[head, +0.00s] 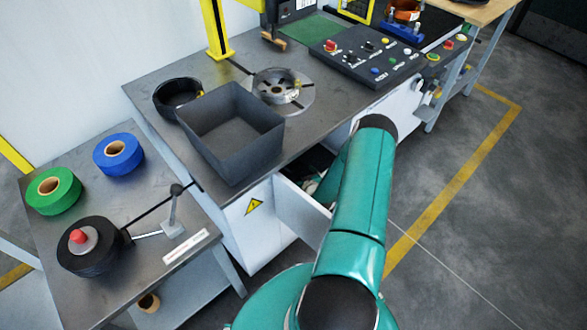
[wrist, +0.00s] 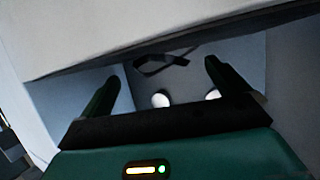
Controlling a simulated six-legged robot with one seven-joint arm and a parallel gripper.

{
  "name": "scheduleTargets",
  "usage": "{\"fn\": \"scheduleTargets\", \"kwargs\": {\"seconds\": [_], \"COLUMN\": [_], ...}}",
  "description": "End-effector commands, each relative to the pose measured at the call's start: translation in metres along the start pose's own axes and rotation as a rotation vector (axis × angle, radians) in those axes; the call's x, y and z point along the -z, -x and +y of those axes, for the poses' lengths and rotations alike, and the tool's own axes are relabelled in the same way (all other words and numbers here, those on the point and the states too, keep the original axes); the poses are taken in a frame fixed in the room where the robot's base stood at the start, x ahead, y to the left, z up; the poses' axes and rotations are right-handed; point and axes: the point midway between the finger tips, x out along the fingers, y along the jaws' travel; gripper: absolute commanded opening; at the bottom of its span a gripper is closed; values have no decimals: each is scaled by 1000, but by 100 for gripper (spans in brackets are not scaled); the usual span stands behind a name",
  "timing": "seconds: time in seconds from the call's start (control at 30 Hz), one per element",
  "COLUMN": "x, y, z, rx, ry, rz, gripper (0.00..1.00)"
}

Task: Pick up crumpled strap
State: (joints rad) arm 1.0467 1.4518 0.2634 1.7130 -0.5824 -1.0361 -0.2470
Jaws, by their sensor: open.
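A dark, looped strap (wrist: 148,72) lies bunched up inside an open drawer (wrist: 240,65) in the wrist view. It is near the drawer's far side, under the cabinet edge. My gripper (wrist: 163,72) is open, its two dark fingers spread wide with nothing between them. The strap shows beyond the fingertips, roughly between them, and appears apart from both. In the head view the open drawer (head: 300,215) is below the bench, and my green arm reaches over it. My gripper and the strap are mostly hidden there.
Two pale round objects (wrist: 160,100) lie in the drawer near the fingers. The cabinet edge (wrist: 150,55) overhangs the drawer. On the bench are a grey open bin (head: 230,130), a round fixture (head: 275,85) and a control panel (head: 368,55). Tape rolls (head: 118,153) sit on the left table.

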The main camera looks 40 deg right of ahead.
Motion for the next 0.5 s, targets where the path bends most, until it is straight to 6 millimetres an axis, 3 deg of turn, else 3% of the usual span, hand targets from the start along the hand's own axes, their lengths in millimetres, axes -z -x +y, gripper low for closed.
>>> {"fn": "scheduleTargets", "kwargs": {"seconds": [0.2, 0.47, 0.5], "x": [0, 0, 0], "y": [-32, -37, -36], "z": [-1, -1, -1], "rx": [0, 1, 1], "ry": [0, 0, 0], "rz": [2, 1, 1], "gripper": [100, 100, 96]}}
